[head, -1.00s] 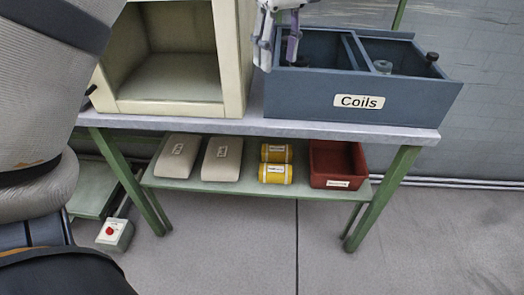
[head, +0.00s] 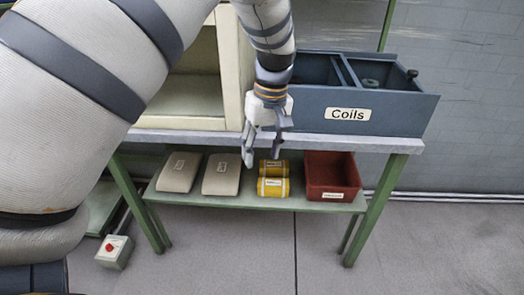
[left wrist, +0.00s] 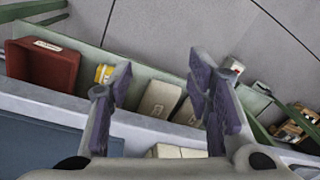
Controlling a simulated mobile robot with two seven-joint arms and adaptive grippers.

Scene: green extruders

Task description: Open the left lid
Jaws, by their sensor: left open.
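A blue box labelled "Coils" (head: 390,112) stands on the workbench, its top divided into compartments. The left compartment (head: 315,68) looks open, and my arm partly hides the box's left end. I cannot make out a separate left lid. My left gripper (head: 262,150) hangs fingers down in front of the bench's front edge, below and left of the box label. It is open and empty. Its two fingers also show spread in the left wrist view (left wrist: 160,80), where part of the blue box (left wrist: 40,150) is at lower left. My right gripper is not in view.
A cream open-fronted cabinet (head: 236,70) stands left of the box. The lower shelf holds two beige packs (head: 180,172), yellow rolls (head: 273,188) and a red bin (head: 332,188). A grey box with a red button (head: 114,252) is on the floor. The front floor is clear.

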